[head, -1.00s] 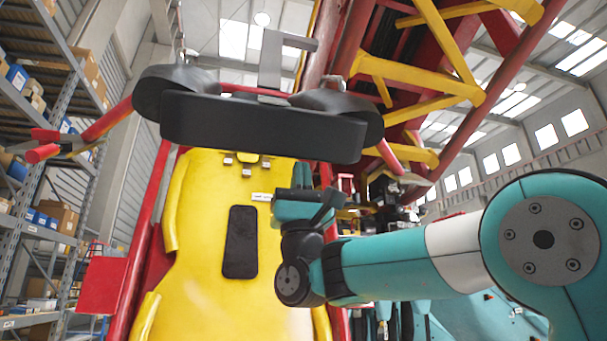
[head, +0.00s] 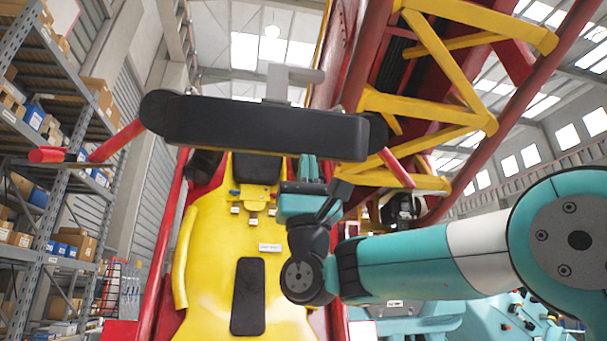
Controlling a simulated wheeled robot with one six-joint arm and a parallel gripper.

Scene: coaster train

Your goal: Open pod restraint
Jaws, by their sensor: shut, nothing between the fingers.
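The pod restraint (head: 265,127) is a wide black padded bar across the upper middle of the head view. It stands raised in front of the upper part of the yellow pod seat (head: 205,255). A grey bracket (head: 290,85) rises from its top, and red arms run out from both ends. My gripper (head: 307,172) is just under the right half of the bar, pointing up. Its fingers look shut and empty, with their tips close to the bar's lower edge. I cannot tell whether they touch it.
Red and yellow steel framework (head: 430,115) rises at the right behind my arm. Storage shelves (head: 45,190) with boxes stand at the left. Small yellow fittings (head: 255,197) and a black pad (head: 248,297) sit on the seat. Teal machinery (head: 440,320) is at the lower right.

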